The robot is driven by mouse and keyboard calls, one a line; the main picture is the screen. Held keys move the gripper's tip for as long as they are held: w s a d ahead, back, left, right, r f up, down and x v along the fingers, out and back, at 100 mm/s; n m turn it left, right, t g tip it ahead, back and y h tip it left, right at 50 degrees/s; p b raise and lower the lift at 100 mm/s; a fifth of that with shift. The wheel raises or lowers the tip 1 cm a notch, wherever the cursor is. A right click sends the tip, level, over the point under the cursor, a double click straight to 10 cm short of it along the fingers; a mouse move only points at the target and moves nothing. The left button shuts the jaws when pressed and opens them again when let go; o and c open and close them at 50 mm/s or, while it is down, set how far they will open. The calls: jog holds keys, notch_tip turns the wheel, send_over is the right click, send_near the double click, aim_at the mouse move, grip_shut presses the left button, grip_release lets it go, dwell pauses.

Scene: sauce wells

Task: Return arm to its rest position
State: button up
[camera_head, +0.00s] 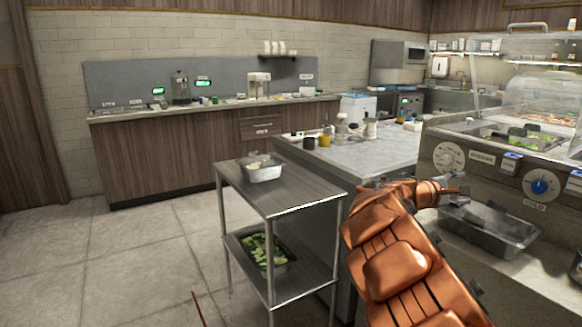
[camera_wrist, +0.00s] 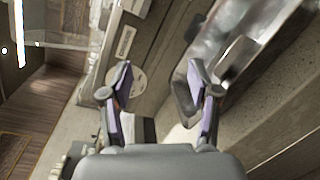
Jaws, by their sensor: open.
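My arm, in orange covers, reaches up from the bottom right of the head view. My gripper (camera_head: 452,190) is at its end, in front of the counter unit with the dials and just above and left of a steel pan (camera_head: 490,226). In the wrist view my gripper (camera_wrist: 162,100) has its two fingers wide apart, with nothing between them. The pan's rim and inside show behind the right finger in the wrist view.
A steel cart (camera_head: 285,190) holds one pan (camera_head: 262,173) on top and one with green pieces (camera_head: 262,250) below. A marble-topped counter (camera_head: 360,152) stands behind my arm. The serving unit (camera_head: 500,165) with a clear cover is close at right. Open tiled floor (camera_head: 140,255) lies at left.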

jog(key=s+f+m+g+y, duration=0.2)
jog(key=s+f+m+g, duration=0.15)
jog(key=s, duration=0.85)
jog(key=s+f+m+g+y, duration=0.3)
jog(key=s+m, duration=0.2)
jog(key=s, duration=0.6)
jog(key=s+a+f+m+g+y, duration=0.1)
jog(key=s+a+f+y, duration=0.5)
jog(key=s+a, duration=0.7)
jog(key=s+a+f+m+g+y, duration=0.15)
jog(key=s+a+f+y, duration=0.5)
jog(key=s+a, duration=0.65)
notch_tip(320, 180, up, 23)
jog(key=h+p, duration=0.2)
jog(key=p, duration=2.1)
jog(key=shift+s+d+n+t, duration=0.3)
jog(key=shift+s+d, duration=0.05)
jog(key=shift+s, duration=0.1)
jog(key=shift+f, duration=0.1)
